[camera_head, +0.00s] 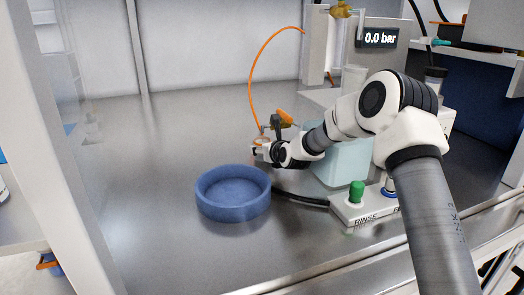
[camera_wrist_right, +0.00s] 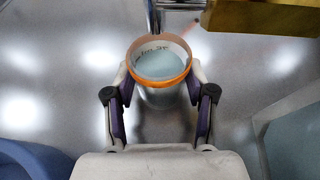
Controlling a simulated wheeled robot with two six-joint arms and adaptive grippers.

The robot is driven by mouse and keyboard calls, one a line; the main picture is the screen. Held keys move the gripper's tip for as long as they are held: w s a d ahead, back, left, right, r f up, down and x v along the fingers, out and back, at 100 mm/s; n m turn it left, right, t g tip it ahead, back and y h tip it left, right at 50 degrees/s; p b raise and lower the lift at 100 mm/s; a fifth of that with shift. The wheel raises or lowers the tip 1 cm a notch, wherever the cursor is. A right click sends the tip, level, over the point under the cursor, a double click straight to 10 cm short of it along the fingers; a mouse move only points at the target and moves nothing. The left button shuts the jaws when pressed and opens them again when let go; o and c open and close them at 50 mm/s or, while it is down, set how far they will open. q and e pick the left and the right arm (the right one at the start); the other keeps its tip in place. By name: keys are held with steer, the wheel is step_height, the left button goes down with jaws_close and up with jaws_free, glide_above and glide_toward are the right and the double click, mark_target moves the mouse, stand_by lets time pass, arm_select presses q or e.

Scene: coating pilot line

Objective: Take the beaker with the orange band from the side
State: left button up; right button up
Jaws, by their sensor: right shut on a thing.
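The beaker with the orange band (camera_wrist_right: 160,80) stands between the two fingers of my right gripper (camera_wrist_right: 160,105) in the right wrist view. It has a pale rim with dark lettering inside and a pale bluish interior. The fingers are shut on its sides, one on the left and one on the right. In the head view my right gripper (camera_head: 261,150) is at the beaker, behind the blue round dish. The beaker is mostly hidden there by the gripper and arm. My left gripper does not show.
The blue round dish (camera_head: 233,208) is close in front of the gripper. A brass-coloured part (camera_wrist_right: 262,15) and a metal post lie just beyond the beaker. A pale teal block (camera_head: 345,160) and a RINSE button box (camera_head: 352,210) stand to the right.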

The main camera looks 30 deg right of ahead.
steer(key=shift+r, duration=0.4)
steer(key=shift+s+a, duration=0.25)
steer(key=shift+s, duration=1.25)
steer(key=shift+s+a, duration=0.2)
steer(key=shift+s, duration=1.25)
steer(key=shift+s+a, duration=0.25)
steer(key=shift+s, duration=1.25)
step_height(320, 180, up, 7)
steer(key=s+p, duration=0.3)
steer(key=p, duration=0.2)
steer(key=shift+a, duration=0.25)
steer(key=shift+r+p, duration=0.1)
steer(key=shift+p, duration=0.25)
